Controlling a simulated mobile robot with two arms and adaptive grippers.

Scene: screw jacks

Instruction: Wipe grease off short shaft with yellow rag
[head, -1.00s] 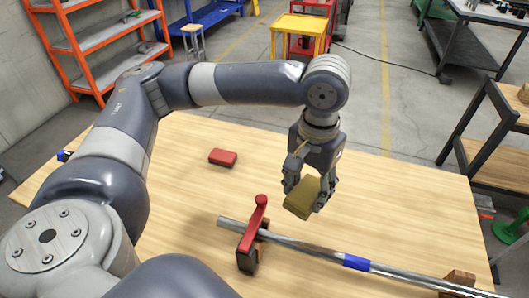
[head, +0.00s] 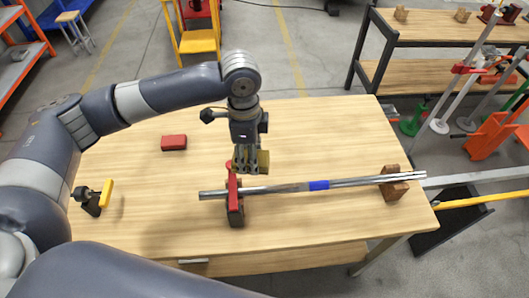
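A silver shaft (head: 275,189) with a blue band (head: 318,185) lies across the table. Its left part rests in a red-handled clamp (head: 235,200) and its right part on a wooden block (head: 394,188). Two bar ends seem to show at the right, so I cannot tell if there is one shaft or two. My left gripper (head: 247,164) is shut on a folded yellow rag (head: 263,160), just behind the shaft and clamp in the picture. Contact with the shaft is not clear. My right gripper is out of view.
A red block (head: 173,142) lies on the wooden table (head: 320,125) at the back left. A black tool with a yellow handle (head: 106,193) stands at the left. The table's back right is clear. Shelving (head: 440,85) and jacks stand beyond the right edge.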

